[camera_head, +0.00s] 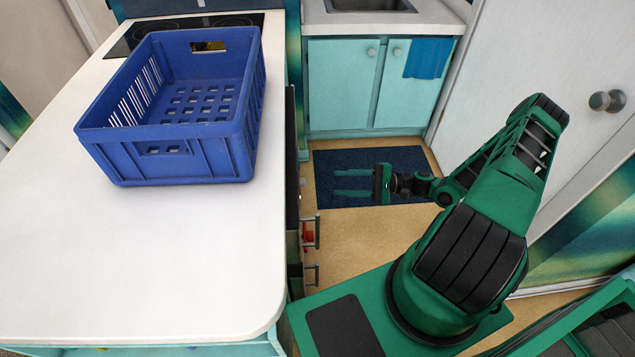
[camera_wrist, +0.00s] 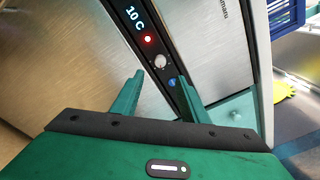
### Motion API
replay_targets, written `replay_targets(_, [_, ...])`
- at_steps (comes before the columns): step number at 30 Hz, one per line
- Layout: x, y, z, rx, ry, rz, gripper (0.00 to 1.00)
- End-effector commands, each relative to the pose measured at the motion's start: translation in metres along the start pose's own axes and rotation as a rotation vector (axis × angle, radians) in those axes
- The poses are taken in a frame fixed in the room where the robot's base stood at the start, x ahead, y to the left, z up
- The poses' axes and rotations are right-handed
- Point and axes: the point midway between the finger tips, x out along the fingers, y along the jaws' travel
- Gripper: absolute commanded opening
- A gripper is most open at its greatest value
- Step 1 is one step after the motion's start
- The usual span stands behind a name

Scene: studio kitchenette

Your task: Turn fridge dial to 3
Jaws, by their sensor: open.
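The fridge dial (camera_wrist: 160,61) is a small round light knob on a dark control strip, in the upper middle of the wrist view. Its scale and setting are too small to read. Above it on the strip are a red light (camera_wrist: 148,39) and a display (camera_wrist: 135,17) reading "10 C". Below it is a small blue mark (camera_wrist: 172,82). My gripper (camera_wrist: 158,92) is open and empty, its green fingers pointing toward the strip just below the dial. I cannot tell whether a fingertip touches the strip. In the head view my gripper (camera_head: 352,184) points left toward the counter; the dial is hidden there.
A blue crate (camera_head: 215,150) stands on the white counter (camera_head: 130,270) left of my arm. Teal cabinets (camera_head: 342,85) with a hanging blue towel (camera_head: 428,58) are at the back. A white door (camera_head: 540,60) stands to the right. A dark mat (camera_head: 345,165) lies on the floor.

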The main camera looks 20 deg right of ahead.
Motion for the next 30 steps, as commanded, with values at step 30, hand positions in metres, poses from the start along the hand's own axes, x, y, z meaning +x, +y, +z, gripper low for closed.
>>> replay_targets(30, [0.105,0.000,0.000,-0.004,-0.002,0.000,0.41])
